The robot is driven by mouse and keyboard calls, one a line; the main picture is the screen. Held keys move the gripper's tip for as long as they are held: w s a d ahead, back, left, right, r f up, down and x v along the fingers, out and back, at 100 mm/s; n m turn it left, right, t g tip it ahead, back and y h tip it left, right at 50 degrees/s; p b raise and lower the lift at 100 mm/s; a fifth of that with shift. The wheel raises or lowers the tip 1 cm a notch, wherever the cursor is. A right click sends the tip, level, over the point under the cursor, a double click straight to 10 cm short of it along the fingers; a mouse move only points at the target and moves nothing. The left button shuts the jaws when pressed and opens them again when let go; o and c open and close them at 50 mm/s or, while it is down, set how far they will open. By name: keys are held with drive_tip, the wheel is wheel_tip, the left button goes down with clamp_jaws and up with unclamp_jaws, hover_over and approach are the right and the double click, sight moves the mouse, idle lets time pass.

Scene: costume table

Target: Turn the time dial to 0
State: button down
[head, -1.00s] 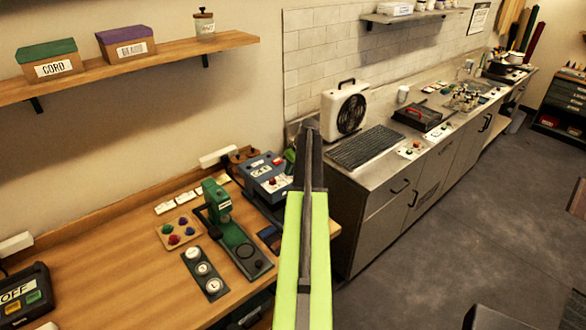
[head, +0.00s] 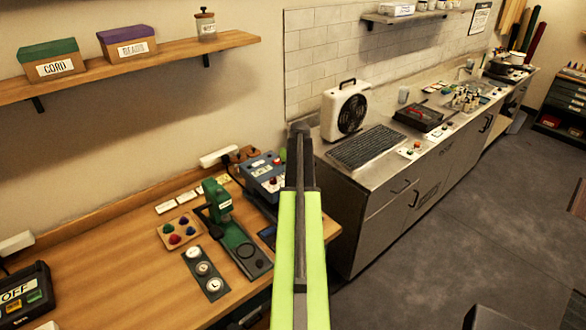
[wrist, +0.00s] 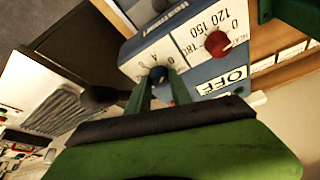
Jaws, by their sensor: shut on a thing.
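The blue control box (wrist: 200,60) fills the upper middle of the wrist view. An OFF label (wrist: 235,75) is on the box. In the head view the box (head: 262,172) stands at the table's back right, partly behind my arm.
A green press (head: 232,240) stands left of the box on the wooden table (head: 110,275). A steel counter with a fan (head: 345,110) is to the right.

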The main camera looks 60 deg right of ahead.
drive_tip(key=shift+m+g+h, duration=0.5)
drive_tip(key=shift+m+g, duration=0.3)
drive_tip(key=shift+m, duration=1.5)
drive_tip(key=c, duration=1.2)
unclamp_jaws()
drive_tip(key=shift+o, duration=0.2)
drive_tip(key=p+v, duration=1.6)
drive_tip(key=v, duration=0.1)
drive_tip(key=shift+a+r, duration=0.2)
